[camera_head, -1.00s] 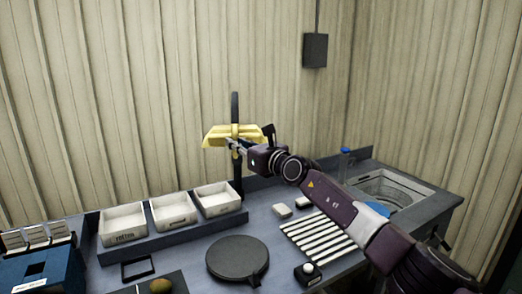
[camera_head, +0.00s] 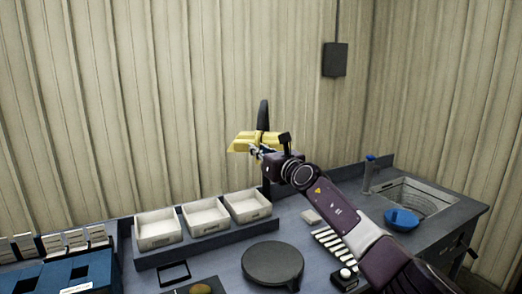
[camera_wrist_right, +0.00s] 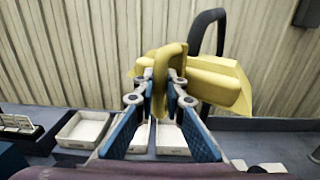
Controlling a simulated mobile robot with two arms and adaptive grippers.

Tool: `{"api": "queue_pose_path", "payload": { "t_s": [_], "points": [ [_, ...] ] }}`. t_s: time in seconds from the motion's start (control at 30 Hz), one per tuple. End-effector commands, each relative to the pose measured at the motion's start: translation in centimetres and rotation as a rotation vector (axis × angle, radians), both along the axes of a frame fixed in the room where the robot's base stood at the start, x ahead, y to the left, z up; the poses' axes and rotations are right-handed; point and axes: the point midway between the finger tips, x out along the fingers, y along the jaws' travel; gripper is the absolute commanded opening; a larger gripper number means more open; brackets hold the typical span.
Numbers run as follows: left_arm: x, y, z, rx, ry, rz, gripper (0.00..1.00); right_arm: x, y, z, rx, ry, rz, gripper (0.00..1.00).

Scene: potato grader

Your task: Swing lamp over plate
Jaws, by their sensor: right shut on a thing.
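The yellow lamp (camera_head: 243,142) sits on a dark curved post (camera_head: 264,116) behind the white trays, high above the bench. My right gripper (camera_head: 262,152) is at the lamp. In the right wrist view, the blue fingers of my right gripper (camera_wrist_right: 165,88) are shut on the lamp's upright yellow handle (camera_wrist_right: 168,62). The lamp's wide yellow head (camera_wrist_right: 215,82) is behind and to the right of the handle there. The round dark plate (camera_head: 272,262) lies on the bench in front of the trays, lower than the lamp. My left gripper is not in view.
Three white trays (camera_head: 158,240) stand on a dark ledge at the back. A blue rack (camera_head: 75,277) is at left, with a potato (camera_head: 201,288) near the front. White slats (camera_head: 330,243), a sink (camera_head: 420,200) and a blue bowl (camera_head: 402,219) are at right.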

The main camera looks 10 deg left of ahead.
Motion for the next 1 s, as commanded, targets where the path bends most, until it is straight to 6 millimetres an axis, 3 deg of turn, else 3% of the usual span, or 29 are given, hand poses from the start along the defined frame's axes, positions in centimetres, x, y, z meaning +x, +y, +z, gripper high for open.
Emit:
{"api": "queue_pose_path", "payload": {
  "t_s": [0.03,0.27,0.3,0.43,1.0],
  "points": [
    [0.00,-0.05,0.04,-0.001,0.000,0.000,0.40,-0.26,0.45,0.77,0.003,-0.012,0.005,0.00],
    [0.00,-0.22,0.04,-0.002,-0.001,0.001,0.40,-0.35,0.59,0.88,0.004,-0.013,0.008,0.00],
    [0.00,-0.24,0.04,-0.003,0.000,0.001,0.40,-0.37,0.62,0.90,0.004,-0.013,0.008,0.14],
    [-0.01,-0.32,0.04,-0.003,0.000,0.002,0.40,-0.36,0.61,0.72,0.003,-0.010,0.009,0.28],
    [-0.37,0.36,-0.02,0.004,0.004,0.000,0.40,-0.16,0.27,0.16,0.001,-0.002,0.005,0.28]
  ]
}}
